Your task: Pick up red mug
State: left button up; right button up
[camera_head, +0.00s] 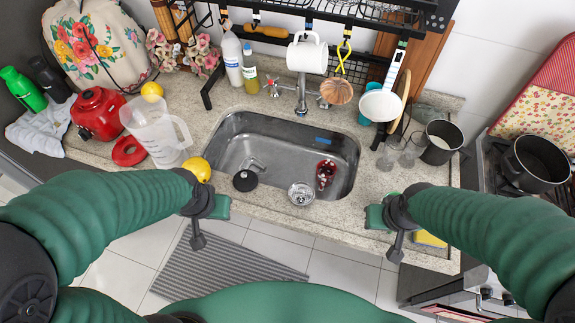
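A small red object with white markings (325,174), which looks like the red mug, sits inside the sink (282,135) near its right front corner. My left gripper (208,222) is in front of the counter's left part, left of the sink and well apart from the mug. My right gripper (388,228) is at the counter's front edge, to the right of and nearer than the mug. Neither gripper touches the mug, and no held thing shows in either. Their finger openings are not clear from this angle.
A glass bowl (301,194) and a black round lid (245,180) sit by the sink's front edge. A yellow lemon (197,168) is near my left wrist. A tap (301,95) stands behind the sink, below a rack with a hanging white mug (307,55). Glasses (388,155) stand right.

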aim_at(326, 170)
jog(key=l+u, duration=0.2)
jog(key=u, duration=0.2)
jog(key=i+l+u, duration=0.1)
jog(key=l+u, duration=0.15)
jog(key=u, duration=0.15)
jog(key=l+u, duration=0.2)
jog(key=u, duration=0.2)
